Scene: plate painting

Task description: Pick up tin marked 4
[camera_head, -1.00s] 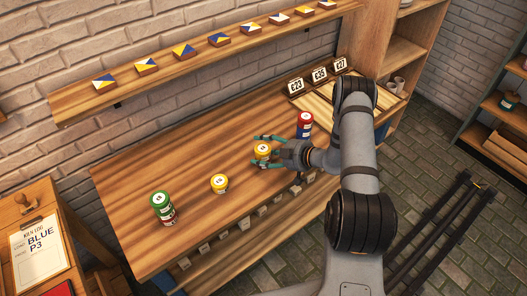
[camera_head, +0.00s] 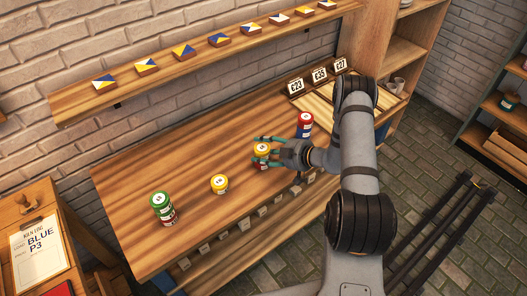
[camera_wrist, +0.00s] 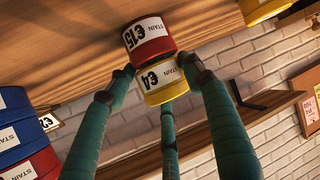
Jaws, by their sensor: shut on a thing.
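The yellow tin marked 4 (camera_wrist: 160,80) has a white label and, in the wrist view, meets a red tin marked 15 (camera_wrist: 148,40) end to end. In the head view the yellow tin (camera_head: 262,149) is on top, with a little red below it, near the front of the wooden bench (camera_head: 200,144). My gripper (camera_head: 262,152) has teal fingers, shut around the yellow tin. In the wrist view, two fingertips of my gripper (camera_wrist: 156,72) flank it near the seam with the red tin, and a third finger is behind it. Any gap under the yellow tin cannot be made out.
A red-and-blue stack (camera_head: 304,124) stands close behind my gripper to the right. A yellow tin (camera_head: 220,184) and a green-topped stack (camera_head: 162,207) stand to the left. Number signs (camera_head: 318,76) are at the back right. A wall shelf (camera_head: 205,55) holds several painted tiles.

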